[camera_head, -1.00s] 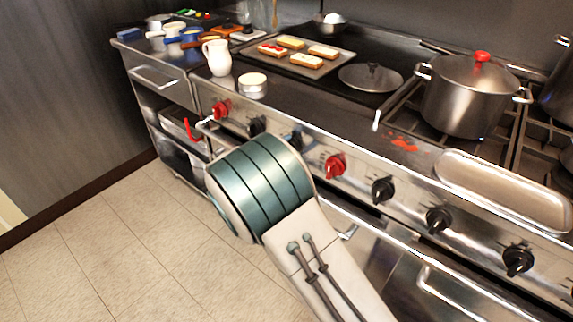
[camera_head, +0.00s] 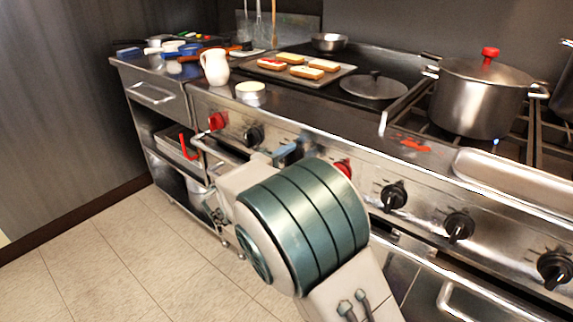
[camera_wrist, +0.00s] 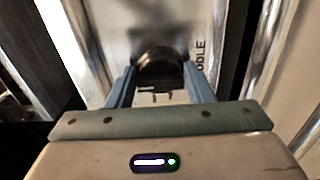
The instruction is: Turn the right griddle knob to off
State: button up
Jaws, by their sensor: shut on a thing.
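A black griddle knob (camera_wrist: 158,68) sits on the steel front panel in the wrist view, with part of a printed label ending in "DDLE" beside it. My gripper (camera_wrist: 161,84) has its two blue fingers on either side of this knob and is shut on it. In the head view my gripper (camera_head: 287,153) is at the panel, between a black knob (camera_head: 253,134) on its left and a red knob (camera_head: 343,167) on its right. My wrist and arm hide the held knob there, and its pointer angle is hard to read.
More black knobs (camera_head: 394,195) line the panel to the right. A far-left red knob (camera_head: 217,121) is near an oven handle. A white pitcher (camera_head: 214,67), a tray of toast (camera_head: 300,69) and a large pot (camera_head: 482,95) stand on top. The floor (camera_head: 130,260) at left is clear.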

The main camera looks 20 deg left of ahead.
dwell(0.3)
jog(key=o, duration=1)
jog(key=p+v, duration=0.1)
jog(key=v, duration=1.3)
jog(key=shift+p, duration=0.35)
